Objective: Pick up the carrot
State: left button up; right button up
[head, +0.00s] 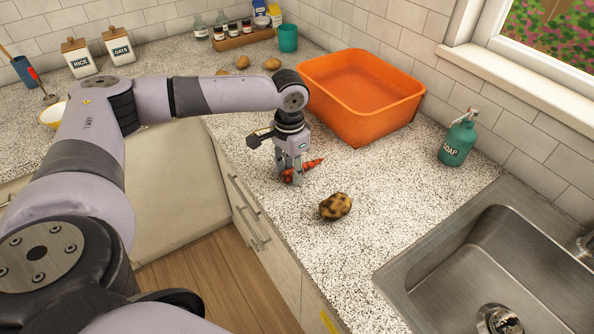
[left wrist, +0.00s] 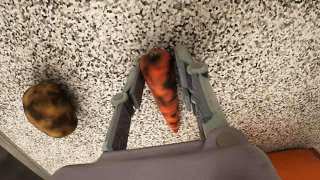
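The carrot (head: 312,165), orange-red with dark patches, is at my left gripper (head: 290,177) over the speckled counter. In the left wrist view, the carrot (left wrist: 160,83) lies between the two fingers of my left gripper (left wrist: 160,68), its thick end near the fingertips and its narrow end toward the palm. The fingers are close to both sides of the carrot. I cannot tell whether they press on it, or whether it still rests on the counter. My right gripper is not in view.
A dark-spotted potato (head: 335,206) lies near the carrot. An orange tub (head: 365,125) stands behind. A green soap bottle (head: 458,141) and the steel sink (head: 480,265) are to the right. Several brown items lie farther back, near a teal cup (head: 288,38).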

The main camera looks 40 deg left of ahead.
pick_arm(q)
grip_shut()
jog(key=shift+r, duration=0.15)
